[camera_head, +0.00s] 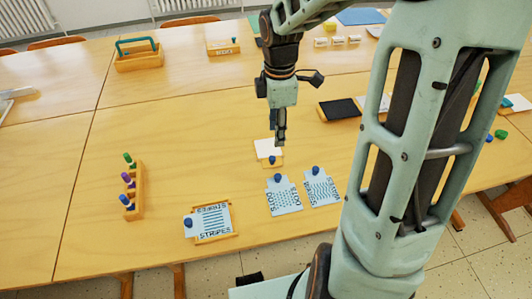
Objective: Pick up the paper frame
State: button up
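My gripper (280,142) points down over the middle of the table, just above or beside a small white sheet on a wooden piece with a blue knob (267,148). This may be the paper frame; I cannot tell for sure. The fingers show as one narrow dark shape, so their opening is unclear. The gap between the fingertips and the white piece is also unclear. A wooden frame (217,239) lies near the front edge, with a blue-knobbed "STRIPES" card (212,220) on it.
Two more blue-knobbed cards lie nearby, a "DOTS" card (284,197) and another (321,188). A wooden rack (138,192) with coloured knobs stands left. A dark pad (341,110) lies behind to the right. My arm hides part of the right side. The left middle table is clear.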

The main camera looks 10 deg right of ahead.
jog(key=b, duration=0.1)
send_over(272, 158)
jog(key=f, duration=0.5)
jog(key=shift+s+d, duration=0.3)
jog(key=shift+s, duration=0.05)
jog(key=shift+w+a+f+b, duration=0.15)
jog(key=shift+f+b, duration=0.15)
jog(key=shift+f, duration=0.7)
jog(key=shift+w+f+b, duration=0.1)
jog(key=shift+f+b, duration=0.2)
jog(key=shift+f, duration=0.7)
jog(key=shift+w+a+f+b, duration=0.15)
jog(key=shift+f+b, duration=0.15)
jog(key=shift+f, duration=0.7)
jog(key=shift+c, duration=0.2)
grip_shut()
